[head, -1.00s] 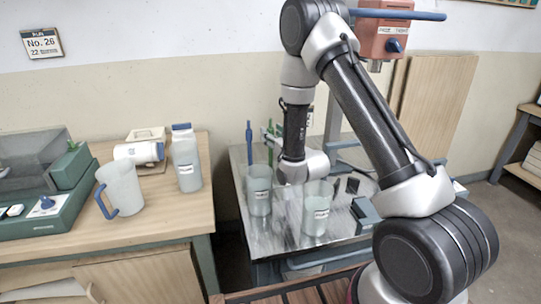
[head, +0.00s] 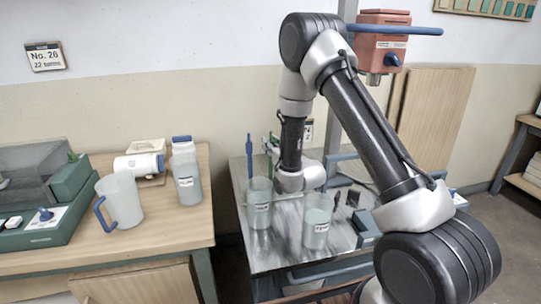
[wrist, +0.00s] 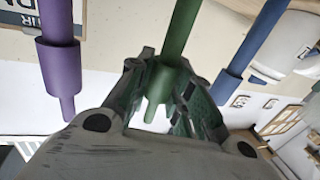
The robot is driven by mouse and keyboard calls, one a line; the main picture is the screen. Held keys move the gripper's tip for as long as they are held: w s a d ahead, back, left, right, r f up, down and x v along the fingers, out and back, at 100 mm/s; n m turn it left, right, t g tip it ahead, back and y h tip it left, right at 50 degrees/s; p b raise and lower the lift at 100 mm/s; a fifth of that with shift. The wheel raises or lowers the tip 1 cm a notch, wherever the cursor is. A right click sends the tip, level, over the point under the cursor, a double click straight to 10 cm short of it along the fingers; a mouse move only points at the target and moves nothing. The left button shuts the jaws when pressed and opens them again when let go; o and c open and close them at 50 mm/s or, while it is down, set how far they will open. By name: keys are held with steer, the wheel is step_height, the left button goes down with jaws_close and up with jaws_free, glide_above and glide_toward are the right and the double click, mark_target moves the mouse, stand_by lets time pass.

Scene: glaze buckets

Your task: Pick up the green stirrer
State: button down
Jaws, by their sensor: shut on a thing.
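The green stirrer (wrist: 178,28) runs between the fingers of my gripper (wrist: 165,70) in the wrist view, and the fingers are closed on it. Its lower tip shows below the fingers. In the head view a thin part of the green stirrer (head: 269,150) shows just left of my arm's end, above the metal table. My fingers are hidden behind my arm there. A purple stirrer (wrist: 60,65) and a blue stirrer (wrist: 255,38) flank the green one in the wrist view, apart from my fingers. The blue stirrer (head: 249,152) also shows in the head view.
Two clear labelled beakers (head: 259,205) (head: 316,222) stand on the metal table (head: 280,255) close to my arm. A wooden bench (head: 150,240) at left holds a jug (head: 122,200) and a bottle (head: 186,175). A red machine (head: 383,45) stands behind my arm.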

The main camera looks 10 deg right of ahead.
step_height(320, 180, up, 19)
stand_by(1.4)
